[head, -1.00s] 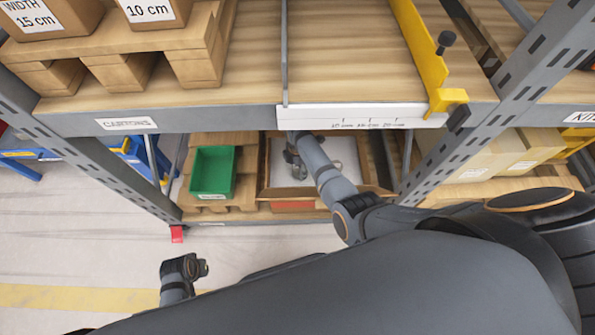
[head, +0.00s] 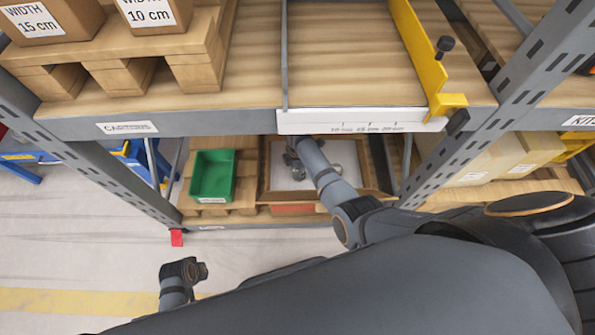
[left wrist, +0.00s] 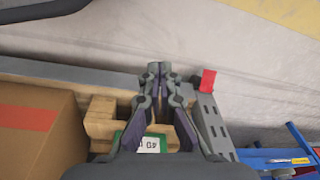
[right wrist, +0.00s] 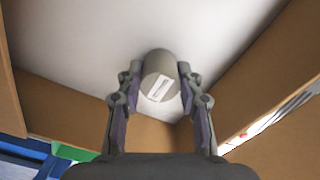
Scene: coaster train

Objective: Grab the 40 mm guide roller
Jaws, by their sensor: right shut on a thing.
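A grey cylindrical roller (right wrist: 158,76) with a white label on its face sits between the fingertips of my right gripper (right wrist: 159,82) in the right wrist view. The fingers are closed against its two sides. The label is too small to read. In the head view my right gripper (head: 297,170) is low inside a cardboard box on the lower shelf, and the roller cannot be made out clearly there. My left gripper (left wrist: 159,70) has its fingertips together with nothing between them, above the pallet and floor edge.
The open box (head: 372,170) has brown walls around my right gripper. A green bin (head: 212,175) stands left of it on a pallet; its label shows in the left wrist view (left wrist: 152,144). The upper shelf (head: 210,103) and rack post (head: 425,160) are close to my right arm.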

